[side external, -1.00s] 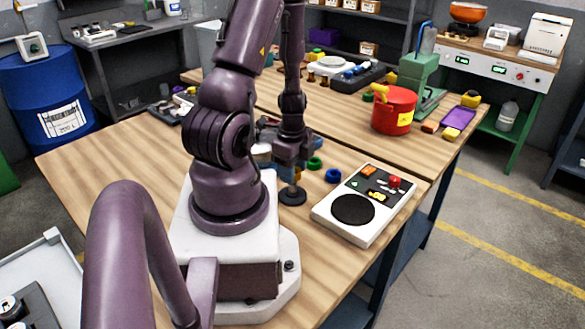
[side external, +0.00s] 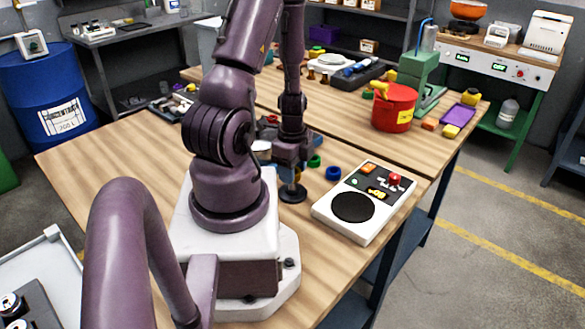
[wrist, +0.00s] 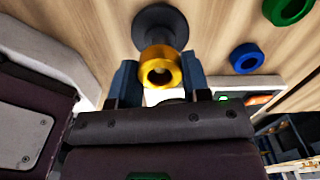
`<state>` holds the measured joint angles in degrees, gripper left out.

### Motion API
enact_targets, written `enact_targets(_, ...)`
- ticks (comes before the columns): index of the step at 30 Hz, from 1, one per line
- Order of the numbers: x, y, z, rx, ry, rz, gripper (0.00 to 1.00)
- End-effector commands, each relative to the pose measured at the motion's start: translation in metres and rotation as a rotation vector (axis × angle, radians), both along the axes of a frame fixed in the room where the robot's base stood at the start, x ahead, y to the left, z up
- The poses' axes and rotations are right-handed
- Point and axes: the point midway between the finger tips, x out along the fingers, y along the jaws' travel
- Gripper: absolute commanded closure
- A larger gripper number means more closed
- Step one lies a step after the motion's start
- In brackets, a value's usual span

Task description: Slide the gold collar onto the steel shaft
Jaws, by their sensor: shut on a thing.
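The gold collar (wrist: 146,61) is between the two blue-grey fingers of my gripper (wrist: 160,82) in the wrist view, and the gripper is shut on it. The collar's hole faces the wrist camera, and a pale round spot shows inside it. The dark round base (wrist: 150,15) of the steel shaft lies just beyond the collar. In the side view this base (side external: 292,195) stands on the table, directly below my gripper (side external: 291,172). The shaft is mostly hidden, and I cannot tell whether the collar is around it or above it.
A green ring (wrist: 290,9) and a blue ring (wrist: 246,58) lie to the right of the base. A white control box (side external: 326,214) with a black disc and buttons stands nearby at right. A red bucket (side external: 393,112) stands farther back. The table's front left is clear.

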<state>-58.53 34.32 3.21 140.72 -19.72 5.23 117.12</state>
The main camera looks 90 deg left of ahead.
Motion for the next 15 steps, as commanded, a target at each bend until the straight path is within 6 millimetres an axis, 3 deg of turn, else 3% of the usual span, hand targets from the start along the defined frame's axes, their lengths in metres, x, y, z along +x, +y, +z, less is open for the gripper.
enact_targets(12,0.0003,0.0,-0.0042,-0.001,-0.001,0.0,0.84)
enact_targets(13,0.0003,0.0,-0.0042,-0.001,-0.001,0.0,0.5)
enact_targets(15,0.0002,0.0001,-0.0041,-0.001,-0.001,0.0,0.34)
